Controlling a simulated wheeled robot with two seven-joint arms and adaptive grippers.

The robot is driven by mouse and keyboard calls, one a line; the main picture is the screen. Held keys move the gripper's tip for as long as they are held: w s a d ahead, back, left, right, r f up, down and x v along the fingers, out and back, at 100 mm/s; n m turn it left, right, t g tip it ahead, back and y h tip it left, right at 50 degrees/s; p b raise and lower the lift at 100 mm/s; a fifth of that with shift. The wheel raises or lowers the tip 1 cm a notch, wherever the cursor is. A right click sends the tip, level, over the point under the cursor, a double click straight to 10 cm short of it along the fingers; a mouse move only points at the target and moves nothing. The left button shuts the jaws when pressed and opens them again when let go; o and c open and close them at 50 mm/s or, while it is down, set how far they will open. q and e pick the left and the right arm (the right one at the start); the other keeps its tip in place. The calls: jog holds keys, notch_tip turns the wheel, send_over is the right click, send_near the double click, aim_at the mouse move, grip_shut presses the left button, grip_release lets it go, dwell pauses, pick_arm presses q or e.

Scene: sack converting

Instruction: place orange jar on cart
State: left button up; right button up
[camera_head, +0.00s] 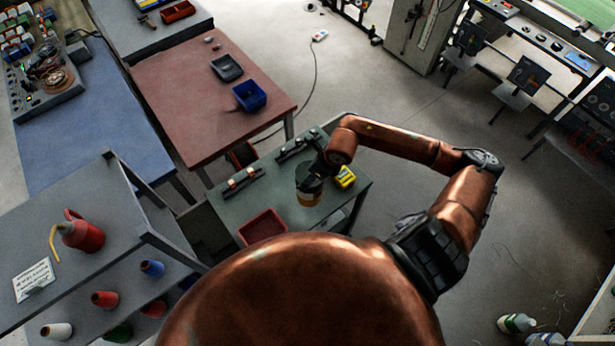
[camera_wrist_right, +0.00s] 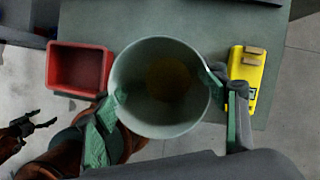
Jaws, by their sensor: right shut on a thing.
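The cart (camera_head: 225,205) is a low grey-green table in the middle of the head view; its top also shows in the right wrist view (camera_wrist_right: 195,20). The orange jar (camera_head: 309,199) shows a dark upper part and an amber lower band, over the cart's right part. In the right wrist view I look into its round, pale open mouth (camera_wrist_right: 160,125). My right gripper (camera_head: 315,172) is shut on the jar, with green pads on opposite sides (camera_wrist_right: 165,100). Whether the jar's base touches the cart is hidden. My left gripper (camera_wrist_right: 30,128) shows at the wrist view's left edge, prongs apart and empty.
A yellow device (camera_head: 345,177) lies right of the jar. A red bin (camera_head: 262,226) sits at the cart's near edge. Dark tools (camera_head: 242,183) lie along the cart's far and left sides. A red-brown table (camera_head: 190,95) stands behind, and a grey shelf (camera_head: 100,215) stands left.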

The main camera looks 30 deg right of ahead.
pick_arm(q)
jog(key=shift+s+r+p, duration=0.75)
jog(key=shift+r, duration=0.05)
pick_arm(e)
jog(key=x, duration=0.4)
jog(key=shift+s+d+f, duration=0.1)
jog(key=shift+d+f, duration=0.25)
jog(key=shift+d, duration=0.05)
jog(key=shift+f, duration=0.15)
jog(key=o, duration=1.7)
pick_arm(q)
jog(key=shift+w+f, duration=0.1)
jog(key=shift+w, duration=0.15)
